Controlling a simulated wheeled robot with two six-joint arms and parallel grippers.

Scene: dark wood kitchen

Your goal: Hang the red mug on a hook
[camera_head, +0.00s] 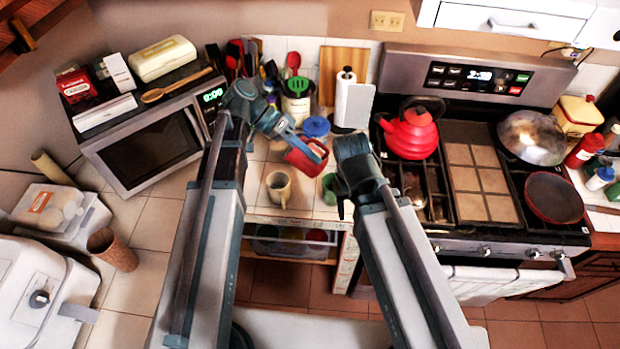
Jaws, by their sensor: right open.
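The red mug (299,161) is on the counter's back half, tilted, with my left gripper (312,150) at its rim. The fingers appear closed on the rim, and the arm hides part of the mug. I cannot tell whether the mug touches the counter. My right gripper (341,203) points down, open, just right of a green mug (329,188); its fingers are small and partly hidden by my wrist. A dark wooden piece with a peg-like part (22,36) is at the upper left; I cannot tell if it is a hook.
A beige mug (278,188) stands on the tiled counter in front of the red mug. A blue-lidded jar (316,127), a utensil crock (297,104) and a paper towel holder (352,105) stand behind. The microwave (148,150) is left; the stove with a red kettle (411,134) is right.

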